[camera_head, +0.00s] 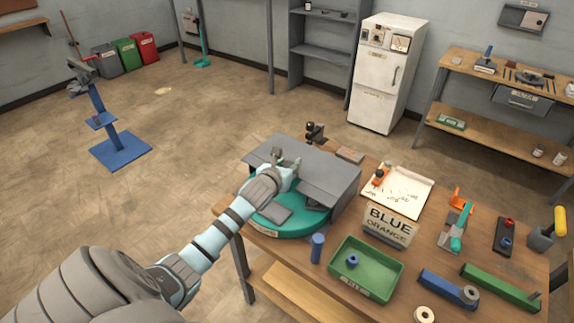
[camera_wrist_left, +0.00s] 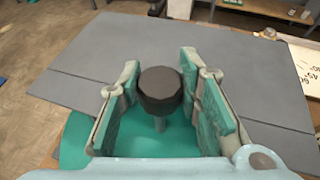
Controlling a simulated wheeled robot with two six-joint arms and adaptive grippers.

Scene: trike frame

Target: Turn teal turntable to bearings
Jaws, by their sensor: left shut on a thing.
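The teal turntable (camera_head: 292,222) sits on the near left of the wooden table, with grey panels (camera_head: 325,177) standing across its top. In the left wrist view the turntable (camera_wrist_left: 78,140) shows green below the grey panels (camera_wrist_left: 110,52). My left gripper (camera_head: 287,167) reaches over it from the left. A dark faceted knob (camera_wrist_left: 160,88) on a short post stands between the fingers of my left gripper (camera_wrist_left: 160,75), which is shut on it. The head view hides the knob behind the gripper. My right gripper is not in view.
A green tray (camera_head: 394,268) with a blue part inside, a blue cylinder (camera_head: 317,248) and a "BLUE ORANGE" sign (camera_head: 391,225) are right of the turntable. A small dark device (camera_head: 315,132) stands behind it. Other parts crowd the table's right side. Open floor lies to the left.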

